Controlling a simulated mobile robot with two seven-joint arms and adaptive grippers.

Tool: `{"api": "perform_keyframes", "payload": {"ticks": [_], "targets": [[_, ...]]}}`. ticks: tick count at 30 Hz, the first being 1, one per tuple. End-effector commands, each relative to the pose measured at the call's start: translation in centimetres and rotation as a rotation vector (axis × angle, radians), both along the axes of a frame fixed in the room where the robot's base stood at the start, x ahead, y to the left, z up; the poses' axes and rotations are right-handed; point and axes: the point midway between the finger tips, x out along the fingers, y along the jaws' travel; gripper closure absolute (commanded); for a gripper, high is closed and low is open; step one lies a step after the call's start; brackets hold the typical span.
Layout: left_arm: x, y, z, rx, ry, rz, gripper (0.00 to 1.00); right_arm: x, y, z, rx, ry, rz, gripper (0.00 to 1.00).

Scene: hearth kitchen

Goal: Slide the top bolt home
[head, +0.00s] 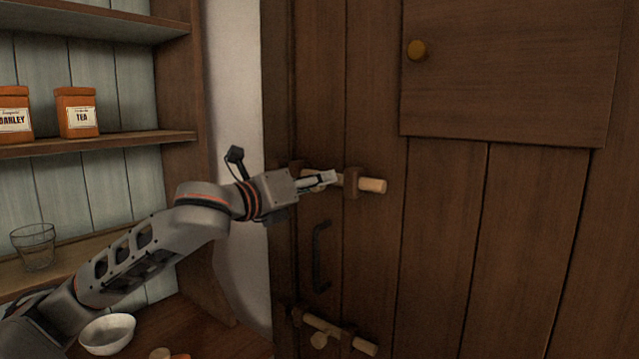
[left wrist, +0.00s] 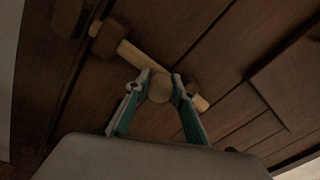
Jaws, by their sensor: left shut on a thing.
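The top bolt (head: 372,185) is a pale wooden rod lying across the plank door, its right end sticking out past a dark bracket (head: 351,183). My left gripper (head: 332,179) covers its middle in the head view. In the left wrist view my left gripper (left wrist: 160,88) has its two fingers on either side of the bolt's round knob (left wrist: 160,87), shut on it. The rod (left wrist: 135,54) runs between two dark brackets there. A dark block (left wrist: 68,15) lies beyond the far bracket; how far the rod's tip reaches towards it is unclear. My right gripper is not in view.
A lower bolt (head: 340,333) and a dark pull handle (head: 320,257) are on the door below. A cupboard door with a round knob (head: 416,49) is at upper right. Shelves at left hold tins (head: 77,112) and a glass (head: 34,247); a white bowl (head: 107,334) stands below.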

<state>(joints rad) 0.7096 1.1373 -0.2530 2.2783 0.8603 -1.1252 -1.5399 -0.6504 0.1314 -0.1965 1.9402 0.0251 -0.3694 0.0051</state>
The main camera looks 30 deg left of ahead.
Motion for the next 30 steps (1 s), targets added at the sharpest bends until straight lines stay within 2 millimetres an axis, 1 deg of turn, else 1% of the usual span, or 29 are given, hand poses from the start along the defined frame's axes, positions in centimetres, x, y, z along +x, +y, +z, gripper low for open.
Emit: {"api": "perform_keyframes", "payload": {"ticks": [1, 3, 6, 9, 13, 22, 23, 24, 25, 30], "targets": [[0.1, 0.8, -0.2, 0.002, 0.003, 0.007, 1.0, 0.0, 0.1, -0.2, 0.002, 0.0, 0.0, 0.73], [0.1, 1.8, -0.4, 0.004, 0.006, 0.008, 1.0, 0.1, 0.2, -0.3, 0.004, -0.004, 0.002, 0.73], [0.1, 3.2, -0.4, 0.003, 0.006, 0.009, 1.0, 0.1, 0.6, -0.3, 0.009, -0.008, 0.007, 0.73], [0.1, 4.0, -0.3, 0.003, 0.005, 0.006, 1.0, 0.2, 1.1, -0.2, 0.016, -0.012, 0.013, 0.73], [0.0, 4.6, -0.2, 0.001, 0.003, 0.005, 1.0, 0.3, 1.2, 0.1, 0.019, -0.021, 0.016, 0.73], [0.0, 4.8, 0.0, 0.002, 0.002, 0.007, 1.0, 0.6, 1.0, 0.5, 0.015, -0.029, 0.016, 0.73], [0.0, 4.8, 0.0, 0.002, 0.001, 0.007, 0.72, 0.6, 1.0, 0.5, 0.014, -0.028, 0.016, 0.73], [0.0, 4.8, 0.0, 0.002, 0.001, 0.007, 0.61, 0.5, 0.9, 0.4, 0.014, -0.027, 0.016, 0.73], [0.0, 4.8, 0.0, 0.002, 0.001, 0.007, 0.59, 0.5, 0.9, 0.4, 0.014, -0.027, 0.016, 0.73], [0.0, 4.7, 0.0, 0.001, 0.001, 0.004, 0.59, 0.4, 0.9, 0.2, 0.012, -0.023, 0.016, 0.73]]}}
